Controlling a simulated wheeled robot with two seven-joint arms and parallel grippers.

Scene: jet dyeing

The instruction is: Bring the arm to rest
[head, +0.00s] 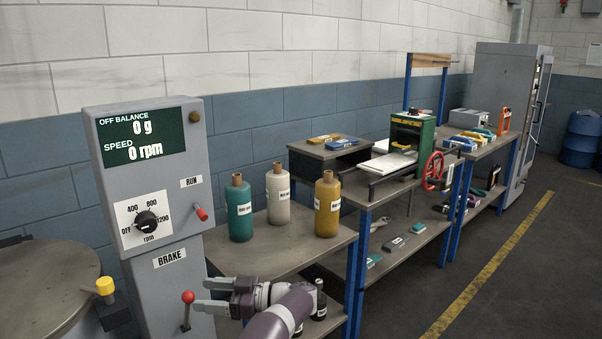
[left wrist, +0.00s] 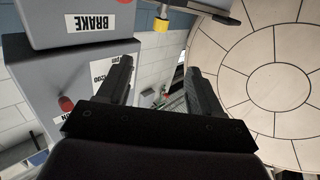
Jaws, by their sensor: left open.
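My left gripper (head: 203,295) is open, its two grey fingers pointing left in the head view. No object shows between the fingers in the left wrist view (left wrist: 160,82). In the head view the fingertips appear just right of the red ball of the brake lever (head: 188,297); whether they touch it cannot be told. The lever stands on the grey control panel (head: 165,290), below the BRAKE label. The panel also shows upside down in the left wrist view (left wrist: 45,75). My right gripper is not in view.
The panel display (head: 140,139) reads 0 g and 0 rpm. A round drum lid (head: 40,290) and yellow knob (head: 105,286) are at left. Teal, white and amber bottles (head: 327,205) stand on a workbench (head: 285,250). Open floor (head: 540,270) lies to the right.

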